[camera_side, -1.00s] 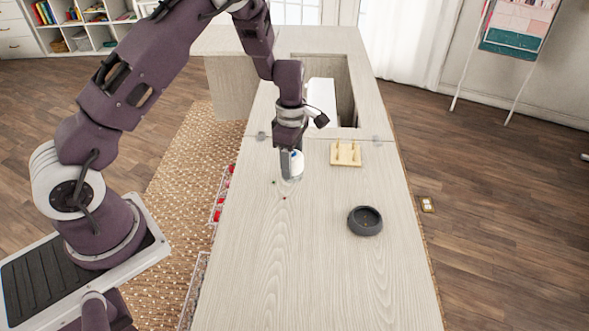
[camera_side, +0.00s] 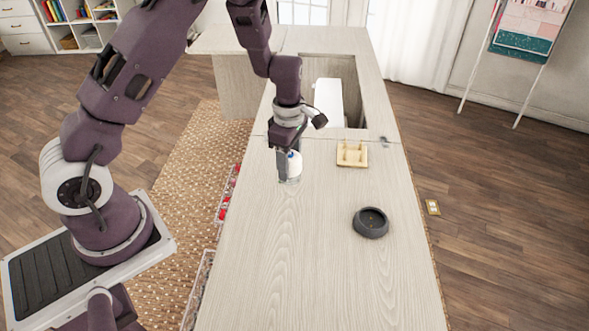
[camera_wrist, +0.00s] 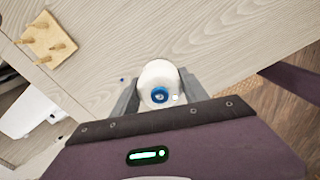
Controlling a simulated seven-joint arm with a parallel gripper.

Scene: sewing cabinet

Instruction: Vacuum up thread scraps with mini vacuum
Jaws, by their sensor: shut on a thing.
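The mini vacuum (camera_side: 295,162) is a small white body with a blue part, upright over the pale wood tabletop, with a clear lower end. My gripper (camera_side: 288,168) is shut on it. In the wrist view the vacuum's round white end with a blue ring (camera_wrist: 158,84) sits between the two grey fingers. Its lower end is at or just above the tabletop; I cannot tell if it touches. I see no thread scraps on the tabletop in the side view. A tiny bluish speck (camera_wrist: 122,79) beside the fingers in the wrist view is too small to identify.
A pale wooden peg rack (camera_side: 352,154) stands right of the gripper. A dark round dish (camera_side: 371,222) stands nearer the front right. Behind is the cabinet opening with a white machine (camera_side: 328,98). The tabletop's near half (camera_side: 290,265) is clear.

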